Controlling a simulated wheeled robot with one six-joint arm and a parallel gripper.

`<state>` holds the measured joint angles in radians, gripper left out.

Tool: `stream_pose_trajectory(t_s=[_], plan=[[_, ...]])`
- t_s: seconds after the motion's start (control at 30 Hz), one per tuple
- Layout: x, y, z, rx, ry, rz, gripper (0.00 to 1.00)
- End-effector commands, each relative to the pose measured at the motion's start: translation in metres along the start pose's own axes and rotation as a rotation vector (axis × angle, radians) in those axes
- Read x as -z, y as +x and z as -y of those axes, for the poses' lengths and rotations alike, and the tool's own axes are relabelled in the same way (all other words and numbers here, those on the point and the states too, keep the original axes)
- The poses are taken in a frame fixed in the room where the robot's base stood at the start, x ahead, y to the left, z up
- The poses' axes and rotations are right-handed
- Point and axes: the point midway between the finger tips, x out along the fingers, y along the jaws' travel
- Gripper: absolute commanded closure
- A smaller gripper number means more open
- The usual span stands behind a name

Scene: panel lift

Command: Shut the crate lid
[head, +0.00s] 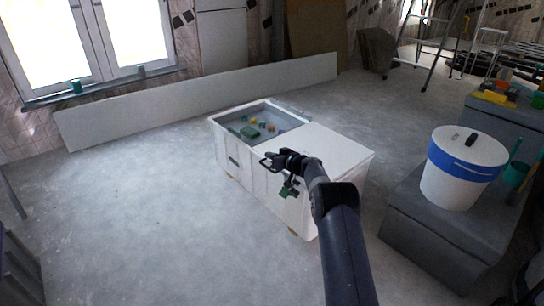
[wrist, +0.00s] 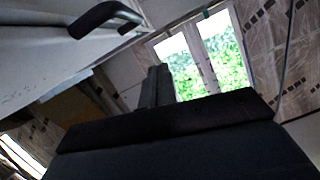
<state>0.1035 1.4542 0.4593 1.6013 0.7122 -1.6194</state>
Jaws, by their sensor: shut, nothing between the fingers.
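A white crate (head: 258,188) stands on the floor in the middle of the head view. Its left part is open and shows small green, yellow and red items inside. A flat white lid (head: 328,148) covers the right part of its top. My gripper (head: 283,164) is at the crate's front side, near the edge between the opening and the lid. In the wrist view my gripper's fingers (wrist: 155,86) are together and empty. A dark bar handle (wrist: 105,17) on a white surface is above and left of them, apart from the fingers. My arm hides part of the crate's front.
A white bucket with a blue band (head: 462,170) stands on a grey block (head: 430,225) to the right. A long white panel (head: 200,100) leans along the back wall under the window. The floor left of the crate is clear.

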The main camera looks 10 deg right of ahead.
Motion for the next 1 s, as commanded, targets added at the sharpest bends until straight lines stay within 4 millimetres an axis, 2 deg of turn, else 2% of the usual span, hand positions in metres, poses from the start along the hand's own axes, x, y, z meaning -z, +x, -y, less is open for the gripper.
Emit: stream_pose_trajectory(t_s=[0.17,0.33,1.0], plan=[[0.013,-0.002,0.003,0.0,-0.001,-0.002,1.0],[0.043,-0.009,0.01,0.0,-0.003,-0.002,1.0],[0.038,-0.091,0.016,0.0,0.002,0.0,1.0]])
